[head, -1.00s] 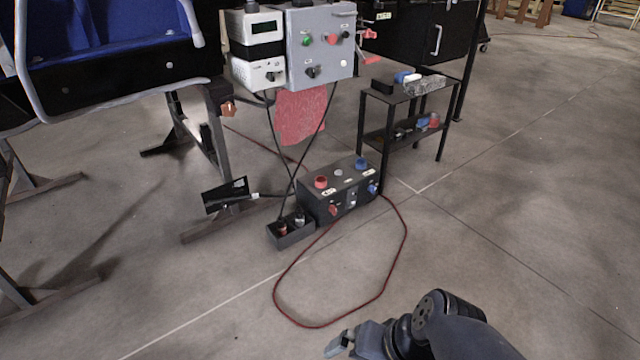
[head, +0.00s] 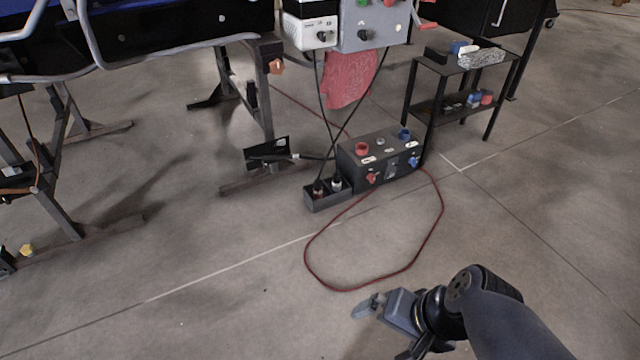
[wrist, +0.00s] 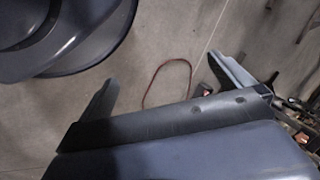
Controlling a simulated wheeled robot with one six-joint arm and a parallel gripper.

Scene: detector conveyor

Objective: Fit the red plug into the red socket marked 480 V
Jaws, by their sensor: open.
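The dark socket box (head: 350,172) stands on the floor near the middle of the head view. A red socket (head: 362,148) and a blue socket (head: 404,134) are on its top; the labels are too small to read. A small dark holder (head: 327,202) at its left side holds two plugs upright: a reddish one (head: 318,189) and a pale-topped one (head: 336,184). Black cables rise from them. My gripper (head: 368,306) is at lower right, well apart from the box. In the wrist view its two fingers (wrist: 165,95) are spread with nothing between them.
A red cable (head: 310,272) loops on the floor between my gripper and the box. A black shelf stand (head: 450,107) is behind right. A grey control box (head: 372,27) is above. A steel-legged frame (head: 258,115) stands left.

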